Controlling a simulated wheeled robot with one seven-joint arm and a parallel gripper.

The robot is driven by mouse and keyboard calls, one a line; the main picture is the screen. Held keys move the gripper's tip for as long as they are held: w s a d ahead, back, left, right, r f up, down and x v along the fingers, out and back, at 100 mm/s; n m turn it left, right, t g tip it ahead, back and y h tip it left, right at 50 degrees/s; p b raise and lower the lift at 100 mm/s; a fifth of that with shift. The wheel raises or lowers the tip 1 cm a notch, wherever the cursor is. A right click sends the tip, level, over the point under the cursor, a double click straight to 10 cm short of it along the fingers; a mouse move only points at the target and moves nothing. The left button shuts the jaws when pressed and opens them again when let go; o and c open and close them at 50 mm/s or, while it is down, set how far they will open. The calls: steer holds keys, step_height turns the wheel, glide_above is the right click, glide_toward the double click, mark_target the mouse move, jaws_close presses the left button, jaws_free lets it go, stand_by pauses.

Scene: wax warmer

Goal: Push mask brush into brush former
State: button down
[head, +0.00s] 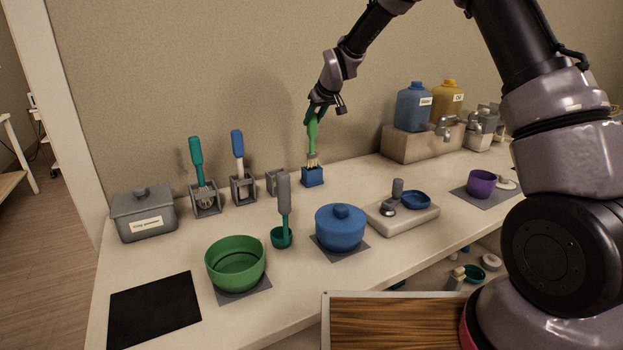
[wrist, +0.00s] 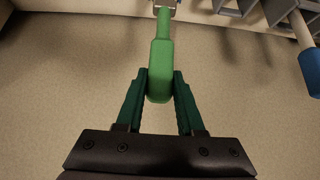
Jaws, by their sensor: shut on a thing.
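The mask brush (head: 312,138) has a green handle and pale bristles and hangs upright, bristles down. My gripper (head: 317,110) is shut on the top of its handle; the green handle also shows between the two dark green fingers in the wrist view (wrist: 160,70). The blue brush former (head: 313,177) is a small block on the counter near the wall. The bristle tips are at the former's top; I cannot tell whether they are inside it or just above. In the wrist view the bristles and the former are largely cut off at the top edge.
A small grey holder (head: 275,183) stands just left of the former. Further left are holders with a blue-handled brush (head: 238,150) and a teal-handled whisk (head: 197,160). In front are a grey-handled tool in a teal cup (head: 282,236) and a blue lidded pot (head: 340,230).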

mark_target(314, 133)
steer(key=shift+f, duration=2.8)
steer(key=shift+c, duration=2.2)
jaws_free()
steer(key=shift+r, duration=0.15)
steer(key=v, duration=0.7)
steer(key=shift+s+r, duration=0.25)
steer(key=shift+s, duration=0.05)
steer(key=shift+d, duration=0.15)
